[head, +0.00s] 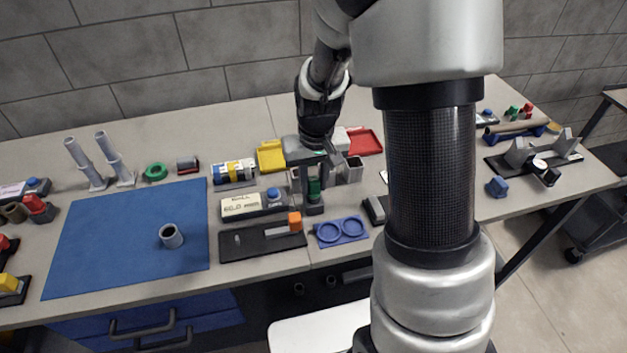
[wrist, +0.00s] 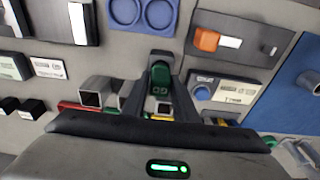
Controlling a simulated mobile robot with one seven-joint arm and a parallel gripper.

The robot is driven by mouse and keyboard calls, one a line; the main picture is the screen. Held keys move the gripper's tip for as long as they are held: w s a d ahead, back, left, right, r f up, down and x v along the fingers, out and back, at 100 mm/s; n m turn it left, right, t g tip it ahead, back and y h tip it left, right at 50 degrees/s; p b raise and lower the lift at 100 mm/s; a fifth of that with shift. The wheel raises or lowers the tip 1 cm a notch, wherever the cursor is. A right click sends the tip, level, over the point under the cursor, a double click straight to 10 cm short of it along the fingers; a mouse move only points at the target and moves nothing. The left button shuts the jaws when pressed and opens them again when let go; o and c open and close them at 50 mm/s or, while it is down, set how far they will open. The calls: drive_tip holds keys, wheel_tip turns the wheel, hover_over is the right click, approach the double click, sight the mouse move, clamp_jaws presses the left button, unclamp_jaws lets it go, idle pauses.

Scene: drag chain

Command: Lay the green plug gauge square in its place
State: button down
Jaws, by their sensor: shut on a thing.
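The green plug gauge (head: 314,187) is between the fingers of my gripper (head: 309,196), over the bench's middle. In the wrist view it shows as a green rounded end (wrist: 162,72) between dark upright parts, and my gripper (wrist: 160,90) is shut on it. Its lower end is partly hidden, so I cannot tell whether it touches anything below. A blue tray with two round rings (head: 341,230) lies to the front right of it; it also shows in the wrist view (wrist: 143,12). Both rings look empty.
A dark plate with an orange block (head: 295,221) lies front left, beside a labelled box with a blue knob (head: 240,205). Square grey tubes (head: 353,170), a yellow tray (head: 270,156) and a red tray (head: 365,143) stand close behind. The blue mat (head: 120,240) is mostly free.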

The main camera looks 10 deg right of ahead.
drive_tip(key=shift+f+b, duration=0.9)
drive_tip(key=shift+f, duration=0.3)
idle(0.5)
drive_tip(key=c, duration=1.3)
unclamp_jaws()
drive_tip(key=shift+c, duration=0.2)
wheel_tip(320, 180, up, 17)
drive_tip(key=s+p, duration=0.1)
drive_tip(key=s, duration=0.1)
drive_tip(key=shift+r+p, duration=0.2)
drive_tip(key=shift+p, duration=0.15)
drive_tip(key=shift+s, duration=0.1)
drive_tip(key=s+r+t+p, duration=0.4)
drive_tip(key=s+r, duration=0.8)
drive_tip(key=s, duration=0.4)
drive_tip(key=shift+s+r+p, duration=0.15)
drive_tip(key=shift+r+p, duration=0.2)
drive_tip(key=shift+p, duration=0.35)
